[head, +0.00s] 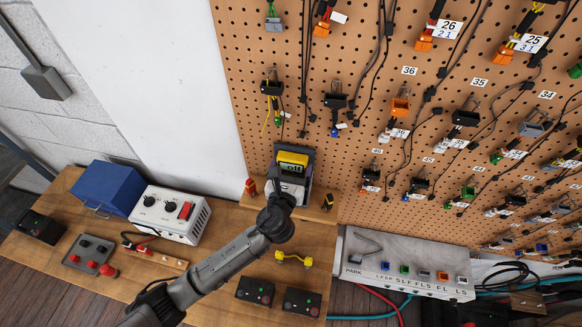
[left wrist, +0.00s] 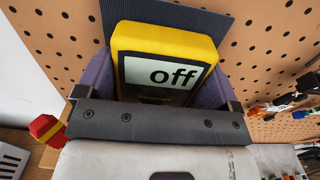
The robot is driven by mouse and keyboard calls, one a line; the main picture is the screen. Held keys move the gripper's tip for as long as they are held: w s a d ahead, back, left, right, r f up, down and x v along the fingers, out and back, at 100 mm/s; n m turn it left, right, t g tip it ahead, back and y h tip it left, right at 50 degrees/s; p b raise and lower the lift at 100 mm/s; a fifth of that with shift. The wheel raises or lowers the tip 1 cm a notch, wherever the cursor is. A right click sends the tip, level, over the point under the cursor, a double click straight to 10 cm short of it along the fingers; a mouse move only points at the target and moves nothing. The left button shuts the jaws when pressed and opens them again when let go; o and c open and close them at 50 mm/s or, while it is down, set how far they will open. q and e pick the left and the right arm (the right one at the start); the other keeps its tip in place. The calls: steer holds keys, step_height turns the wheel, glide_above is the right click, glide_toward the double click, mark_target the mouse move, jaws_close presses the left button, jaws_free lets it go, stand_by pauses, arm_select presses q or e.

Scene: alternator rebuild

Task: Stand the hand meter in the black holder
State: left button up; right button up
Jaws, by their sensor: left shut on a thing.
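The hand meter (head: 292,158) is yellow with a pale screen. In the left wrist view the meter (left wrist: 165,75) shows "off" on its screen, and its lower part is hidden. My left gripper (head: 289,176) is shut on the meter at the foot of the pegboard. The black holder (head: 309,152) stands against the pegboard, with its dark back panel behind the meter. The panel (left wrist: 185,13) also shows above the meter in the left wrist view. I cannot tell whether the meter rests on the holder's base. My right gripper is not in view.
A white power box (head: 170,214) and a blue case (head: 108,188) stand on the wooden bench (head: 222,222) to the left. Small red (head: 251,187) and yellow (head: 293,258) parts lie near my arm. Cables hang from the pegboard (head: 340,60) to the right.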

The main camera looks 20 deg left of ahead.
arm_select(q)
steer(key=shift+f, duration=0.8)
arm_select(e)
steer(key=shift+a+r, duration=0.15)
arm_select(q)
steer(key=o, duration=0.6)
steer(key=shift+o, duration=0.5)
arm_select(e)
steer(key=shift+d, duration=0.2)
arm_select(q)
steer(key=shift+f, duration=0.1)
steer(key=shift+s, duration=0.15)
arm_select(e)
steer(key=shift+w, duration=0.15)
arm_select(q)
steer(key=shift+s+d, duration=0.15)
steer(key=s+d+r+b, duration=0.1)
steer(key=s+d, duration=0.1)
steer(key=s, duration=1.1)
steer(key=shift+r+b, duration=0.3)
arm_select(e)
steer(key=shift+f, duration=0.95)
